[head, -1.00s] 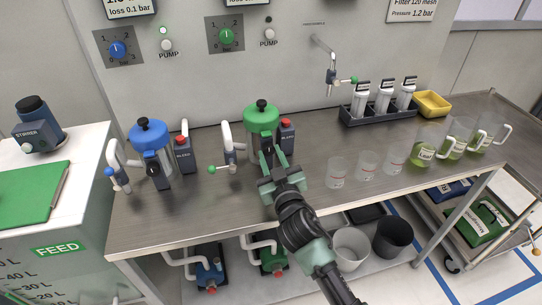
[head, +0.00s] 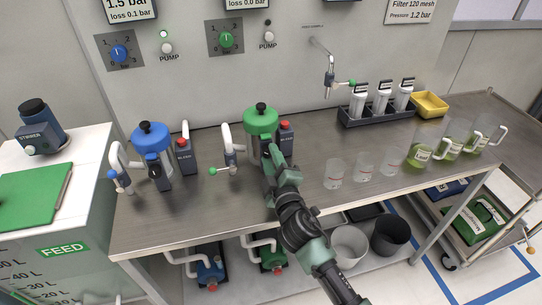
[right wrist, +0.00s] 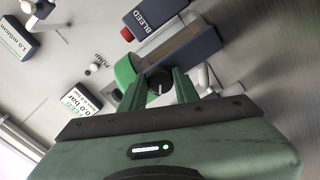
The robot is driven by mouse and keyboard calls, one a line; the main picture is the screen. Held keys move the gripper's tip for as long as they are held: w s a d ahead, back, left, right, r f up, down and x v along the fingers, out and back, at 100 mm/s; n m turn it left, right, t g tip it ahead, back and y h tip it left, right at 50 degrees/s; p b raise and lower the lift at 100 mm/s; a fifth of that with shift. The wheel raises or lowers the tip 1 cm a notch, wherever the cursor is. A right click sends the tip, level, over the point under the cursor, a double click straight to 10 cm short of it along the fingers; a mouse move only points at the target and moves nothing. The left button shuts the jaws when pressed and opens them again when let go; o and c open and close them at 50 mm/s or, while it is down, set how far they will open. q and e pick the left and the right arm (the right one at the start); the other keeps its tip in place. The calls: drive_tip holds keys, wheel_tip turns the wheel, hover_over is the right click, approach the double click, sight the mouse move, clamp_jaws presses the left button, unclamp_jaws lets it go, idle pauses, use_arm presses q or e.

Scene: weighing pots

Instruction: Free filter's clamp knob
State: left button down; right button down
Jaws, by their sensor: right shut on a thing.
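The green filter (head: 261,122) stands upright on the steel bench, with a black knob on top of its green lid. My right gripper (head: 270,152) reaches its front side from below. In the right wrist view my right gripper (right wrist: 160,90) has its two green fingers shut on a small dark clamp knob (right wrist: 159,80) with a white line on it. The filter's bright green rim (right wrist: 125,72) shows just beside the fingers. In the head view the knob is hidden behind my gripper. My left gripper is not in view.
A red-capped bleed block (head: 285,135) stands right of the filter, and a white pipe with a green-tipped valve handle (head: 213,170) to its left. The blue filter (head: 151,140) is farther left. Clear beakers (head: 335,173) stand to the right. The bench front is mostly clear.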

drive_tip(key=n+p, duration=0.1)
drive_tip(key=n, duration=0.3)
drive_tip(key=shift+n, duration=0.3)
drive_tip(key=shift+n+p, duration=0.35)
drive_tip(key=shift+n, duration=1.15)
drive_tip(key=c, duration=1.1)
unclamp_jaws()
drive_tip(key=shift+o, duration=0.2)
drive_tip(key=shift+s, duration=0.15)
drive_tip(key=s, duration=0.3)
drive_tip(key=s+d, duration=0.1)
drive_tip(key=s, duration=0.3)
drive_tip(key=shift+s+d, duration=0.2)
drive_tip(key=shift+s, duration=0.05)
